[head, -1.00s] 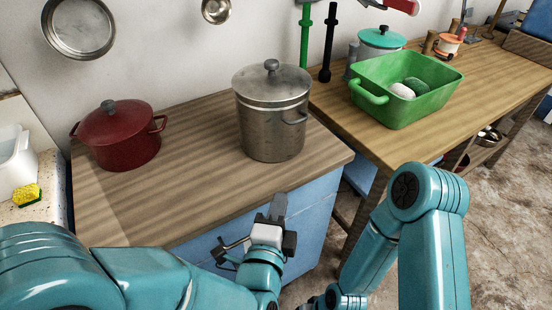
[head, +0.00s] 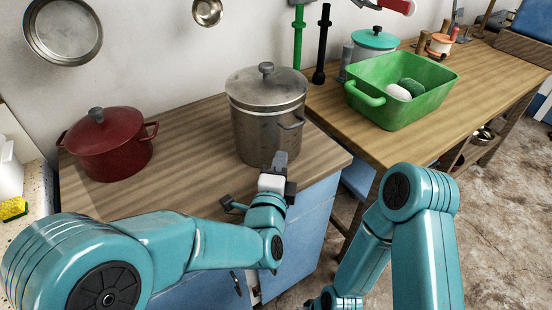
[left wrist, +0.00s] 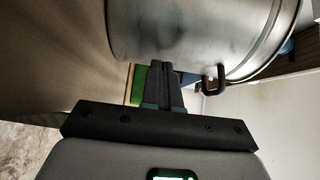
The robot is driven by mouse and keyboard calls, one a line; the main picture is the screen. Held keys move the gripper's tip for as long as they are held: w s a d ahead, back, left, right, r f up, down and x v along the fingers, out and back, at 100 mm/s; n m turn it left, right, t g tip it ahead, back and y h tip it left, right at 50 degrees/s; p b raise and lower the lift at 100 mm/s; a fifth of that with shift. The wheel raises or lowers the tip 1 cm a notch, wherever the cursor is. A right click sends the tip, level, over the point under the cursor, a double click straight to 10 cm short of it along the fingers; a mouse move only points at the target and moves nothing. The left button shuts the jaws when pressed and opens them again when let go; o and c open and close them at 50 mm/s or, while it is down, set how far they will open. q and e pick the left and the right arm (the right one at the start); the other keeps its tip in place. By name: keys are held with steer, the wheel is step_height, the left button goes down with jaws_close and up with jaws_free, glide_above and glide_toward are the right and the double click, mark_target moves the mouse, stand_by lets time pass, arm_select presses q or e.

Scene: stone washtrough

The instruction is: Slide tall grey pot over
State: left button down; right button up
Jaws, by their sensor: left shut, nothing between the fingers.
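The tall grey pot (head: 265,120) stands upright with its lid on, near the front right of the wooden counter (head: 190,110). Its side also fills the top of the left wrist view (left wrist: 190,30), with one side handle showing. My left gripper (head: 280,158) is shut and empty. Its fingertips are at the pot's front lower side; in the left wrist view the fingers (left wrist: 162,68) reach the pot wall, but I cannot tell whether they touch. My right arm shows at the right, but its gripper is not clearly visible.
A red pot (head: 108,145) stands on the counter's left. A green basin (head: 402,90) with two rounded things and a teal-lidded pot (head: 373,45) stand on the table to the right. A sponge (head: 13,208) lies far left. Bare counter separates the two pots.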

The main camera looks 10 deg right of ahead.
arm_select(q)
steer(key=shift+w+a+r, duration=0.1)
steer(key=shift+w+a, duration=0.05)
steer(key=shift+w, duration=0.35)
arm_select(e)
steer(key=shift+s, duration=0.1)
